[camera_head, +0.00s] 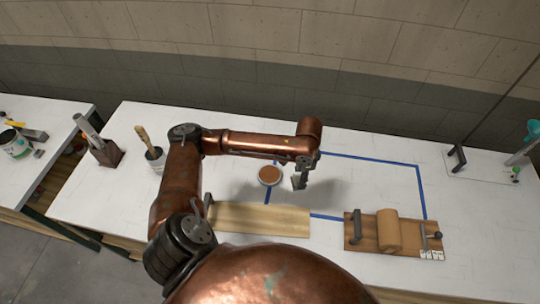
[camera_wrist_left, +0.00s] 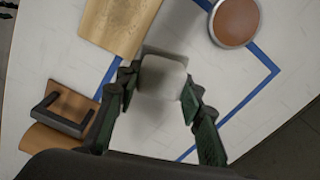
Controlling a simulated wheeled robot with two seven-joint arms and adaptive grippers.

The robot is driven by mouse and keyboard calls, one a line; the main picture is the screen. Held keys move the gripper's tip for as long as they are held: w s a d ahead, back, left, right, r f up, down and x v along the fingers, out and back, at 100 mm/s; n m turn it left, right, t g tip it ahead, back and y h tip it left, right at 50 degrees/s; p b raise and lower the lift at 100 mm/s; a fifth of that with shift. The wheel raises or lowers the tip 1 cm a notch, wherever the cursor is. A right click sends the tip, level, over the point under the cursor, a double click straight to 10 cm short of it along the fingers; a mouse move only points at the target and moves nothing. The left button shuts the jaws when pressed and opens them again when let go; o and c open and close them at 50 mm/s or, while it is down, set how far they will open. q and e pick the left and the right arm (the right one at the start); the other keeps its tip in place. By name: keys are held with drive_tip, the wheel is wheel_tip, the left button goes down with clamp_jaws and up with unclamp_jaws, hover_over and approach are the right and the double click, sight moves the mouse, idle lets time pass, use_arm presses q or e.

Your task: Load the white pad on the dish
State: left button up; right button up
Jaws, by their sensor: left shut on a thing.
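The dish (camera_head: 270,175) is a small round one with a pale rim and brown contents, on the white table. In the left wrist view the dish (camera_wrist_left: 236,22) is at the top right. My left gripper (camera_head: 302,170) hangs just right of the dish in the head view. It is shut on the white pad (camera_wrist_left: 162,77), a pale rounded block between its fingertips in the wrist view. The pad is apart from the dish, seemingly above the table. My right gripper is in neither view.
Blue tape (camera_head: 370,160) outlines an area on the white table. A plain wooden board (camera_head: 260,219) lies in front of the dish. A board with a brown roll and dark handles (camera_head: 365,232) lies at right. A brush in a cup (camera_head: 155,157) stands at left.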

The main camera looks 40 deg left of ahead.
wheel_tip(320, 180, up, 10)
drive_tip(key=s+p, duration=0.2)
drive_tip(key=p, duration=0.7)
use_arm(q)
drive_tip(key=a+f+m, duration=0.2)
drive_tip(key=a+m, duration=0.2)
drive_tip(key=a, duration=0.1)
drive_tip(key=w+a+f+m+b, duration=0.1)
drive_tip(key=a+f+m, duration=0.1)
drive_tip(key=a+m, duration=0.2)
drive_tip(key=a+f+m, duration=0.2)
drive_tip(key=a+m, duration=0.2)
drive_tip(key=a, duration=0.2)
drive_tip(key=shift+w+a+f+m+b, duration=0.15)
drive_tip(key=shift+a+f+m+b, duration=0.05)
drive_tip(key=shift+a+m+b, duration=0.1)
wheel_tip(320, 180, down, 4)
drive_tip(key=b, duration=0.3)
drive_tip(key=shift+r+b, duration=0.25)
drive_tip(key=shift+b, duration=0.05)
drive_tip(key=shift+f+b, duration=0.45)
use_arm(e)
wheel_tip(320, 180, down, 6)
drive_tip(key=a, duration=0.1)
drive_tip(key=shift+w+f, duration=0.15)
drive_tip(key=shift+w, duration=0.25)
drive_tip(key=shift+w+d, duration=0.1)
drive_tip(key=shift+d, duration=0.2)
